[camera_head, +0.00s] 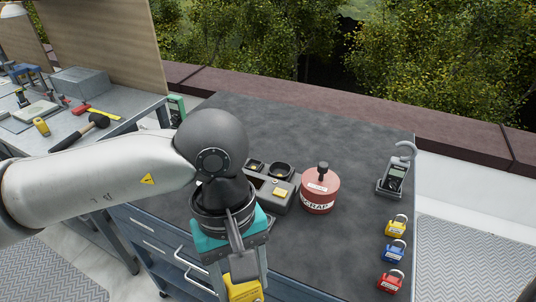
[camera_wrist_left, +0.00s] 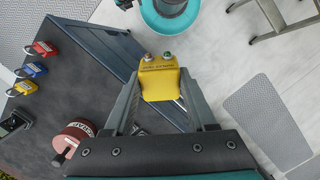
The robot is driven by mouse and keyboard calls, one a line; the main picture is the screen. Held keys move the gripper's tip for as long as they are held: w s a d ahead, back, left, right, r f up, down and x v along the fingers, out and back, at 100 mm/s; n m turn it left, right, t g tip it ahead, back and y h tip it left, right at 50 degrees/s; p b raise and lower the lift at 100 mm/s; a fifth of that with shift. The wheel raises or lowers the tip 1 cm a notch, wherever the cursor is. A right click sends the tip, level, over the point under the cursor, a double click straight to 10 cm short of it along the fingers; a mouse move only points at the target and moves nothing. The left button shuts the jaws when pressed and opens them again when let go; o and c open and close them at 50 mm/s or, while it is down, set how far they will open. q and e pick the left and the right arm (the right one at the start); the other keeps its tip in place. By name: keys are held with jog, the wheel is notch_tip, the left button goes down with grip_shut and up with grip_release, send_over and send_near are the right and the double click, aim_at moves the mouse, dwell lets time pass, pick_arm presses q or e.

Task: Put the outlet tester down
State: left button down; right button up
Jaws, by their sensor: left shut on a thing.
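The outlet tester is a small yellow block with lettering and two small round knobs at one end; it shows in the left wrist view (camera_wrist_left: 160,80) and at the bottom of the head view (camera_head: 243,290). My left gripper (camera_head: 240,284) is shut on it, with one finger on each side, also seen in the left wrist view (camera_wrist_left: 160,88). The gripper holds it in front of the near edge of the dark cabinet top (camera_head: 340,262), apart from the surface.
A red scrap tin (camera_head: 319,193) and a grey tray (camera_head: 270,200) stand near my arm. A clamp meter (camera_head: 395,175) and yellow, blue and red padlocks (camera_head: 391,282) line the right side. The top's far middle is clear. A workbench with tools (camera_head: 75,110) is at left.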

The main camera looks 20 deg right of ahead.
pick_arm(q)
jog(key=s+d+r+n+g+h, duration=0.2)
jog(key=s+d+r+n+g, duration=0.1)
jog(key=d+r+n, duration=0.4)
jog(key=w+d+r+n+h+p, duration=0.2)
jog(key=d+r+n+h, duration=0.15)
jog(key=d+h, duration=0.2)
jog(key=n+t+h+p, duration=0.2)
jog(key=n+t+h, duration=0.3)
jog(key=n+t, duration=1.1)
send_over(277, 255)
jog(key=shift+f, duration=4.4)
jog(key=shift+m, duration=0.25)
notch_tip(277, 255, down, 15)
jog(key=b, duration=0.8)
jog(key=shift+s+r, duration=0.1)
jog(key=shift+a+f+b, duration=0.1)
jog(key=shift+f+b, duration=1.75)
jog(key=shift+f, duration=0.9)
jog(key=shift+r, duration=0.15)
